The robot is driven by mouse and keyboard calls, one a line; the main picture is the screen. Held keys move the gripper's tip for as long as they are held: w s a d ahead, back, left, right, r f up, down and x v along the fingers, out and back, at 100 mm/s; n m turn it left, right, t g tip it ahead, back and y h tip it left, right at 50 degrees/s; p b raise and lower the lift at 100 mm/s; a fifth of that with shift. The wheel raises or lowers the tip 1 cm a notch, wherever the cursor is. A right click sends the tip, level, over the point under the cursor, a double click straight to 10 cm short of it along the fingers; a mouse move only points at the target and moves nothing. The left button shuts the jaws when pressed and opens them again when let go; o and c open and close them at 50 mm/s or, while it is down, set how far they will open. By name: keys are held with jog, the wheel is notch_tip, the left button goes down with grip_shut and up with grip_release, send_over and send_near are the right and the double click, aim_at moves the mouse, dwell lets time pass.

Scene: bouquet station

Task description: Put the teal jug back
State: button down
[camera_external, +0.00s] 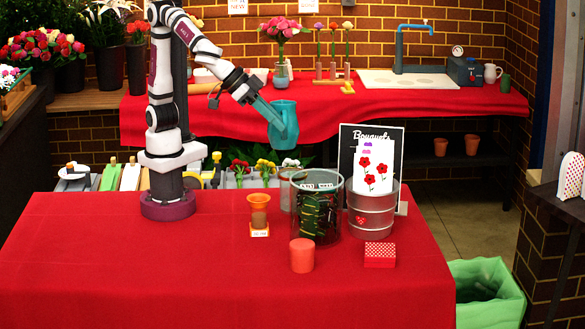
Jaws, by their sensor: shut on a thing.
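The teal jug (284,124) hangs in the air, roughly upright, above the right part of the front table. My gripper (272,112) reaches down to the right and is shut on the jug at its upper left side. The fingertips blend with the jug's colour, so I cannot tell exactly which part they grip. Behind the jug hangs the red cloth of the back counter.
Below stand a glass container (317,215), a metal bucket (372,212) with flower cards, an orange cup (259,203), a red cylinder (302,255) and a dotted box (380,254). The back counter (430,108) holds vases and a sink. The front table's left (90,260) is clear.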

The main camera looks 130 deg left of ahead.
jog(key=s+d+f+y, duration=0.1)
jog(key=s+d+f, duration=0.45)
jog(key=d, duration=0.25)
jog(key=s+d+f+g, duration=0.1)
jog(key=s+d+f, duration=0.45)
jog(key=d, duration=0.25)
jog(key=s+d+f+y, duration=0.1)
jog(key=s+d+f, duration=0.45)
jog(key=d, duration=0.25)
jog(key=x, duration=0.5)
jog(key=w+d+x, duration=0.1)
jog(key=x, duration=0.9)
jog(key=shift+w+f, duration=0.25)
jog(key=shift+w, duration=0.2)
jog(key=c, duration=0.9)
grip_release()
jog(key=shift+c, duration=0.2)
jog(key=shift+d+r, duration=0.1)
jog(key=shift+r, duration=0.05)
